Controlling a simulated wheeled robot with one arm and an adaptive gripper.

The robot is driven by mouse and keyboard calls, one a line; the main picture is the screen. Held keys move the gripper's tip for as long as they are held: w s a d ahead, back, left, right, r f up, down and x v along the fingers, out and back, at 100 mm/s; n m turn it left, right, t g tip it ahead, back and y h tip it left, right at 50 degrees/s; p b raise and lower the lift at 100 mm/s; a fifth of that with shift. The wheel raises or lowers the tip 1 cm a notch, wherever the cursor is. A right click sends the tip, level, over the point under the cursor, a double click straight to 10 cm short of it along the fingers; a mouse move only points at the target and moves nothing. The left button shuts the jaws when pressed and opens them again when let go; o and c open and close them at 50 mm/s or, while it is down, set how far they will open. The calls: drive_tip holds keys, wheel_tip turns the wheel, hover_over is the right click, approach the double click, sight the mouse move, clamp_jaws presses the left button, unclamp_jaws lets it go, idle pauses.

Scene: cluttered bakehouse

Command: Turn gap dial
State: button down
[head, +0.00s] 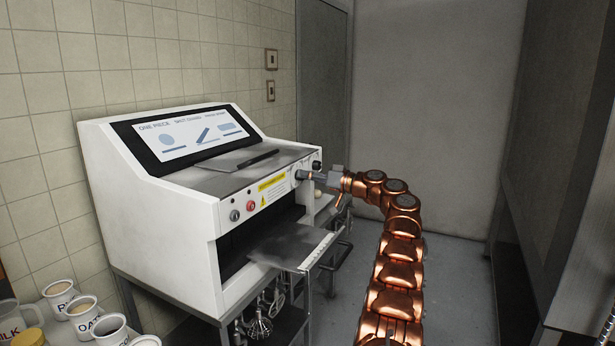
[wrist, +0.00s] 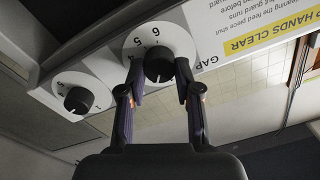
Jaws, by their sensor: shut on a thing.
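The gap dial is a black knob (wrist: 158,64) on a round white plate (wrist: 150,38) with the numbers 4, 5 and 6 in view, upside down in the wrist view. In the head view my gripper (head: 308,176) reaches the front panel of the white machine (head: 160,215) from the right, and hides most of the dial there.
A second black knob (wrist: 76,100) on a white plate sits beside the gap dial. A red button (head: 250,206) and a yellow warning label (head: 272,184) are on the same panel. A metal tray (head: 290,243) juts out below. Several mugs (head: 82,312) stand at lower left.

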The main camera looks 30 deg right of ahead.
drive_tip(key=shift+a, duration=0.1)
idle(0.3)
drive_tip(key=c, duration=0.8)
unclamp_jaws()
drive_tip(key=v, duration=1.2)
drive_tip(key=shift+f, duration=0.1)
